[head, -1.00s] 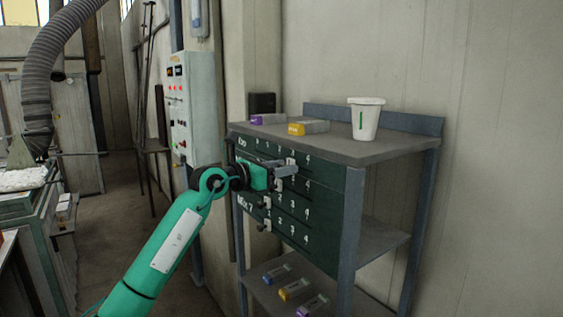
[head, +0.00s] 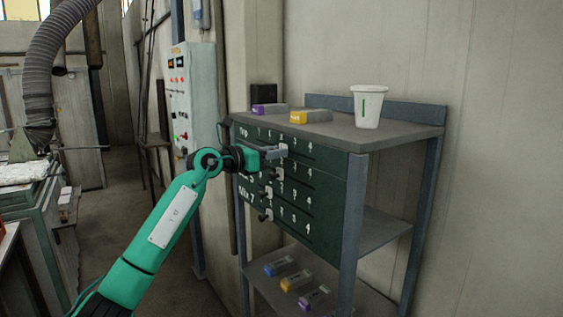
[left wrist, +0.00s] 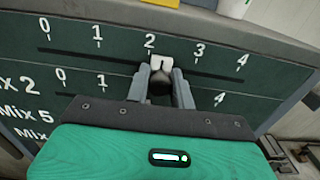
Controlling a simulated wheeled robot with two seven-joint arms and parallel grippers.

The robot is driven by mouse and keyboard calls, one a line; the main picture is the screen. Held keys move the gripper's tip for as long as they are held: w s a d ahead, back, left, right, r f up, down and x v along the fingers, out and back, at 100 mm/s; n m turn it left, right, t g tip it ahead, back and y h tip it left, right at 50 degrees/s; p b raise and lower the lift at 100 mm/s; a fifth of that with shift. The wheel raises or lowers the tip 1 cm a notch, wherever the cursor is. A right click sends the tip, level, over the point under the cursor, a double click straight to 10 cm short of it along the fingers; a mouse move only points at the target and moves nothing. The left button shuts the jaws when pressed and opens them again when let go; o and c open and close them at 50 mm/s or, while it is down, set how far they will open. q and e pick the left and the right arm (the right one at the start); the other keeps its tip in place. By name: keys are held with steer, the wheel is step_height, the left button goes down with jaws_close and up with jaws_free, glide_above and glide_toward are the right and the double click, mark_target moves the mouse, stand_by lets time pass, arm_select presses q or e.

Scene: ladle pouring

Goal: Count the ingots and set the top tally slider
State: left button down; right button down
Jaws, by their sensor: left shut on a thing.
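The dark green tally board (head: 325,200) has a top row numbered 0 to 4. My left gripper (head: 277,153) is at this row, shut on the top slider (left wrist: 161,64), a pale knob. In the left wrist view the gripper (left wrist: 160,82) holds the knob just below the 2, slightly to its right. On the stand's top lie a purple-ended ingot (head: 268,109) and a yellow-ended ingot (head: 310,116). The lower shelf holds a blue-ended ingot (head: 279,266), a yellow-ended ingot (head: 296,281) and a purple-ended ingot (head: 313,298). My right gripper is out of view.
Two lower sliders, one at the middle row (head: 268,191) and one at the bottom row (head: 265,215), sit close under my left gripper. A white cup (head: 369,106) with a green mark stands on the stand's top (head: 400,135). A control cabinet (head: 193,100) is behind on the left.

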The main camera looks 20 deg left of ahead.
arm_select(q)
steer(key=shift+w+a, duration=0.55)
steer(key=shift+a, duration=0.2)
steer(key=c, duration=1.3)
jaws_free()
steer(key=shift+s, duration=0.1)
steer(key=b+v, duration=0.7)
steer(key=v, duration=0.6)
steer(key=shift+s+a, duration=0.2)
